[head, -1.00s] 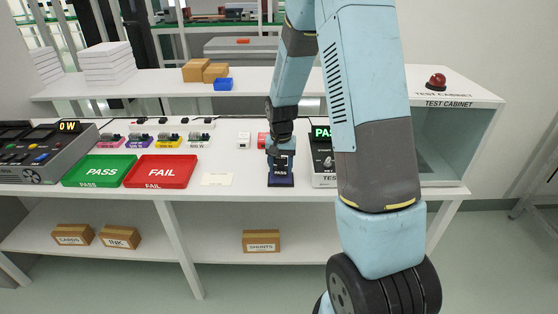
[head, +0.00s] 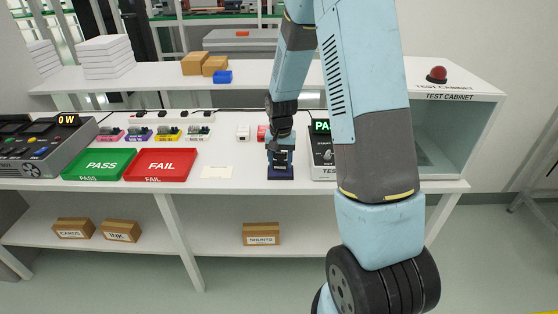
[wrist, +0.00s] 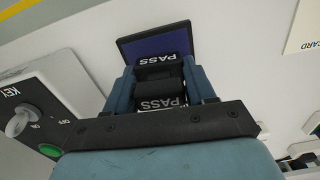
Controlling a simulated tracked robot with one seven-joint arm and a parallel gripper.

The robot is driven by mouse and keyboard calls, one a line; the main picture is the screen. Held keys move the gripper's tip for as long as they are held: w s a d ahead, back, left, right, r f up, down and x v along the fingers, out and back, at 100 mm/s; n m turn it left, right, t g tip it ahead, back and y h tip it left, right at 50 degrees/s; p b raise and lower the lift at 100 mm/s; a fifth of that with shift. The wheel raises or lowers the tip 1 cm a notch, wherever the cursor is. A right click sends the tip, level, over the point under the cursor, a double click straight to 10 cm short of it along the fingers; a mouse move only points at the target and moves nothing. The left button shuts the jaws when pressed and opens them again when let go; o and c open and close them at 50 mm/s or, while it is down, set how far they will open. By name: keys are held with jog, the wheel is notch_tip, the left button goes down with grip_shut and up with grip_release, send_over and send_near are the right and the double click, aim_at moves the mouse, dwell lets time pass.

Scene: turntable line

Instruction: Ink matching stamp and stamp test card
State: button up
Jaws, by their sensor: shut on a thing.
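My gripper (head: 281,146) points down at the front middle of the bench, shut on a dark stamp. In the wrist view the stamp (wrist: 160,103) sits between the two blue fingers and bears a white-on-black PASS label. Directly below it is a dark blue ink pad (head: 281,175), whose PASS label also shows in the wrist view (wrist: 172,45). I cannot tell whether the stamp touches the pad. The pale test card (head: 216,172) lies flat on the bench left of the pad; a corner marked CARD shows in the wrist view (wrist: 308,28).
The green PASS tray (head: 98,164) and red FAIL tray (head: 160,164) lie farther left. A tester with a key switch (head: 323,155) stands close to the right of the pad. Several coloured small parts (head: 165,133) stand behind the trays. The open test cabinet (head: 470,115) is at right.

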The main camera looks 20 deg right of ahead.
jog(key=shift+f, duration=0.5)
dwell(1.3)
jog(key=shift+r, duration=3.55)
